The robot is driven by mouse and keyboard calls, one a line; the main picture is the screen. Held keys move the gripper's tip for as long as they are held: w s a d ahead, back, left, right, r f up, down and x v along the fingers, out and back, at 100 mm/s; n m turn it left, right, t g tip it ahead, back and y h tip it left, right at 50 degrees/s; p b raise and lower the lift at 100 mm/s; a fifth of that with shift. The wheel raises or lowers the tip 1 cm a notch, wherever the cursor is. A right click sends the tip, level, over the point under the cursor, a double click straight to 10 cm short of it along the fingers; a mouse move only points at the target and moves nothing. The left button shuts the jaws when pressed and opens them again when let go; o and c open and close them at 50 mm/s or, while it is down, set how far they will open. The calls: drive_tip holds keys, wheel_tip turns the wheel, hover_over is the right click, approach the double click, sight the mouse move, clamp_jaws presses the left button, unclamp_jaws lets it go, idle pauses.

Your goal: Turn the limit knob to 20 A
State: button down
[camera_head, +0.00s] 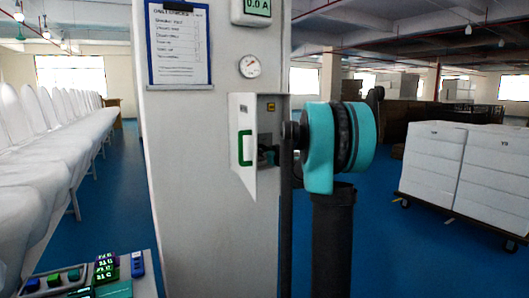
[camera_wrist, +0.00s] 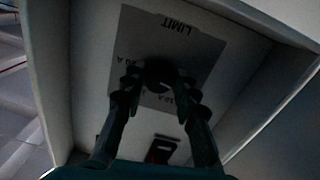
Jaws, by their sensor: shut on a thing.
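In the wrist view the dark round limit knob (camera_wrist: 160,74) sits on a grey plate (camera_wrist: 195,45) marked LIMIT, which appears upside down. Amp markings show around the knob, but their digits are partly hidden or too dark to read surely. The knob's pointer cannot be made out. My gripper (camera_wrist: 158,82) has its two dark fingers on either side of the knob, shut on it. In the head view my gripper (camera_head: 268,155) reaches into the open box on the column, and the knob is hidden there.
The box door (camera_head: 243,175) with a green handle stands open on the left. A dark red switch (camera_wrist: 162,149) lies near the fingers. A gauge (camera_head: 249,67), a 0.0 A display (camera_head: 257,7) and a clipboard (camera_head: 179,45) are above. White boxes on a cart (camera_head: 440,170) stand right.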

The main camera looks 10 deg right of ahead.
drive_tip(key=m, duration=0.4)
drive_tip(key=shift+a, duration=0.1)
drive_tip(key=m, duration=0.4)
drive_tip(key=shift+r+m+g, duration=0.1)
drive_tip(key=shift+m+g, duration=0.2)
drive_tip(key=shift+m, duration=0.1)
drive_tip(key=m, duration=0.4)
drive_tip(key=shift+m, duration=0.3)
drive_tip(key=m, duration=0.3)
drive_tip(key=shift+r+y, duration=0.1)
drive_tip(key=shift+y, duration=0.2)
drive_tip(key=m, duration=0.4)
drive_tip(key=shift+m, duration=0.4)
drive_tip(key=m, duration=0.4)
drive_tip(key=shift+r+y, duration=0.1)
drive_tip(key=shift+y, duration=0.2)
drive_tip(key=m, duration=0.4)
drive_tip(key=shift+m, duration=2)
